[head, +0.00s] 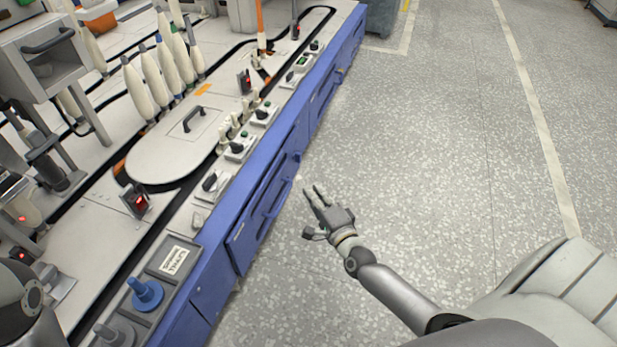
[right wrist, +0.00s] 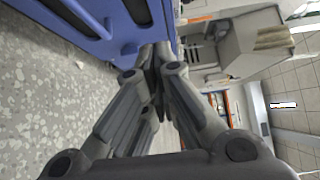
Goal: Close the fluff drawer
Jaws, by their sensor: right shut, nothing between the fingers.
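The fluff drawer seems to be the blue front panel with a long handle (head: 272,196) on the side of the machine, in the middle of the head view. I cannot tell clearly how far it stands out. My right gripper (head: 314,190) is just right of this panel, apart from it in the head view, with its fingers pointing toward the machine. In the right wrist view the fingers (right wrist: 155,58) meet at the tips, shut and empty, close to a blue panel (right wrist: 105,47) with dark slots. My left gripper is not in view.
The machine's top (head: 165,155) carries several white bobbins, switches and a lid with a black handle. Blue and grey knobs (head: 146,293) stand at its near end. The speckled floor (head: 430,150) to the right is clear. A pale padded surface (head: 560,290) is at lower right.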

